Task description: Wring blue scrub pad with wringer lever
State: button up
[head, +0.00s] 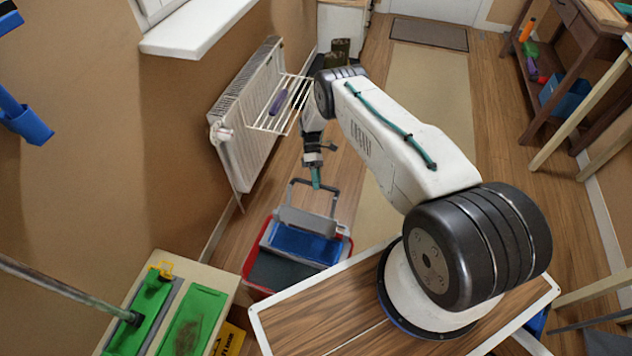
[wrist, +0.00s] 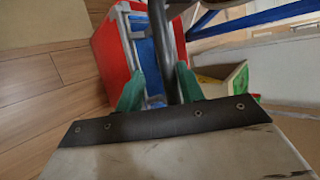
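The blue scrub pad (head: 305,244) lies in the grey wringer on top of the red bucket (head: 247,262) on the floor. A strip of blue shows inside the bucket in the wrist view (wrist: 147,53). The grey wringer lever (head: 335,203) stands up as a loop at the back of the wringer. My gripper (head: 316,184) is at the top bar of the lever. In the wrist view, its green fingers (wrist: 158,86) are apart, with the dark lever bar (wrist: 160,35) between them. A gap shows on the bar's left side; contact on the right is unclear.
A white radiator (head: 245,120) with a wire rack (head: 276,112) is on the wall left of my arm. A bench with green pads (head: 185,325) stands at lower left. A shelf unit (head: 560,70) is at right. The floor runner (head: 440,100) is clear.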

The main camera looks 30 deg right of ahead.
jog(key=shift+d, duration=0.1)
jog(key=v, duration=0.7)
jog(key=shift+w+r, duration=0.25)
jog(key=shift+w, duration=0.05)
